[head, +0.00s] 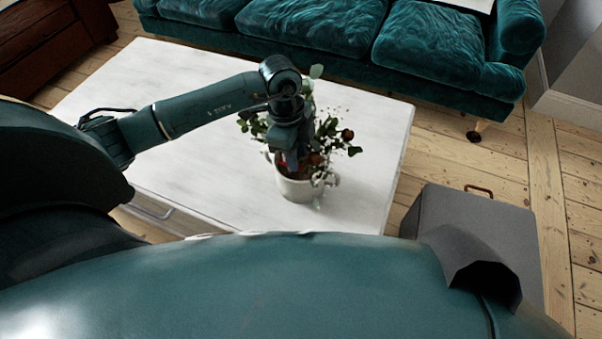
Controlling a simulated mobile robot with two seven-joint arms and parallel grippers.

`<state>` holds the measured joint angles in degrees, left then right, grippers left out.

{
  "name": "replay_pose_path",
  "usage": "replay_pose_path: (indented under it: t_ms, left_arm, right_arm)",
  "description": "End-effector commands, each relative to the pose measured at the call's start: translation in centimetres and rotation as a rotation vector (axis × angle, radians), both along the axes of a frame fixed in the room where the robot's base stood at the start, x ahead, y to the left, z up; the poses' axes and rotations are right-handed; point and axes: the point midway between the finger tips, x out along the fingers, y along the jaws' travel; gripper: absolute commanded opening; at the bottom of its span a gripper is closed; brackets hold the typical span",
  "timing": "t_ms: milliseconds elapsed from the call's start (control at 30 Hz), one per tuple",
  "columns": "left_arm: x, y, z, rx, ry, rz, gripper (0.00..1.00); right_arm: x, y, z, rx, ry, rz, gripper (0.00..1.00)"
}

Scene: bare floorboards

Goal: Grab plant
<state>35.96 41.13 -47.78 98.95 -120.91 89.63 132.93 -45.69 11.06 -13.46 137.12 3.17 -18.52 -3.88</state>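The plant (343,143) has green leaves and small dark orange-brown fruits. It stands upright in a white pot (298,186) with handles, on the white coffee table (180,80). My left arm reaches in from the left, and my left gripper (291,160) points down into the foliage, just above the pot. The wrist and leaves cover the fingertips, so I cannot tell whether they are open or closed on the plant. My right gripper is not in view.
A teal velvet sofa (430,48) runs along the back behind the table. A grey box (490,235) with a handle stands on the floorboards at the right. A dark wooden cabinet (45,38) is at the upper left. The table's left part is clear.

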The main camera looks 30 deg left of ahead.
Motion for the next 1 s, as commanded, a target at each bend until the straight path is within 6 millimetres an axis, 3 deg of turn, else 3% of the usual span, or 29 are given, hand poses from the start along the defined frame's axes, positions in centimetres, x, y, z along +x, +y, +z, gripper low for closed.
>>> replay_pose_path:
  t_ms: [133,500,1000]
  left_arm:
    - [0.02,0.00,0.09,0.000,-0.001,0.000,0.28]
    - [0.03,0.03,0.13,0.000,-0.001,0.001,0.00]
    - [0.03,0.04,0.15,0.000,-0.001,0.001,0.00]
  right_arm:
    - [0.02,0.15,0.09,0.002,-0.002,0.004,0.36]
    - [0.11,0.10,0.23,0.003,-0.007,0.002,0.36]
    - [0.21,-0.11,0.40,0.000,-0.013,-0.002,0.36]
